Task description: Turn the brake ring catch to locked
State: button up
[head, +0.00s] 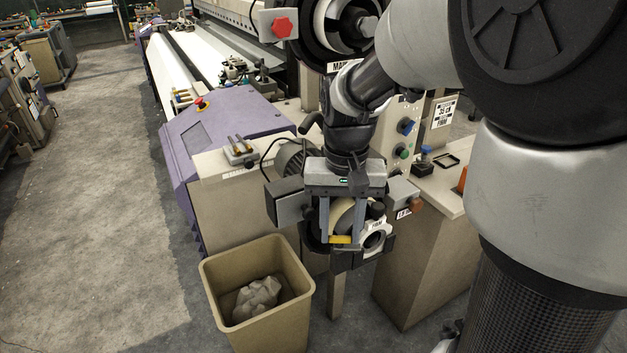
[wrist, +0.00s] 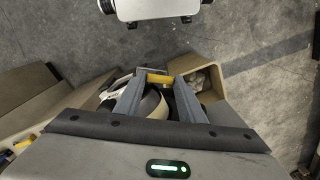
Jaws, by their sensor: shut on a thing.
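My gripper (head: 341,236) points down in front of the machine's end in the head view. Its two grey fingers are closed on a small yellow bar, which looks like the brake ring catch (head: 340,240). The yellow bar also shows between the fingertips in the wrist view (wrist: 160,79). Behind the fingers is a cream ring (head: 342,213), partly hidden by them. It shows between the fingers in the wrist view (wrist: 151,103). A white round collar (head: 375,241) sits just right of the fingers. I cannot read the catch's position from any marking.
A beige bin (head: 292,340) with crumpled waste (head: 257,298) stands on the floor below left. A motor (head: 291,158) and a purple-sided housing (head: 228,118) are to the left. A beige cabinet (head: 425,265) stands close on the right. Open floor lies at far left.

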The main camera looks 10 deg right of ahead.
aim_at(340, 236)
jog(key=n+p, duration=0.1)
jog(key=n, duration=0.5)
jog(key=shift+n, duration=0.3)
dwell(0.4)
jog(key=o, duration=1)
jog(key=shift+o, duration=0.2)
jog(key=shift+r, duration=0.15)
notch_tip(340, 236, up, 17)
jog(key=p, duration=0.2)
jog(key=shift+r, duration=0.1)
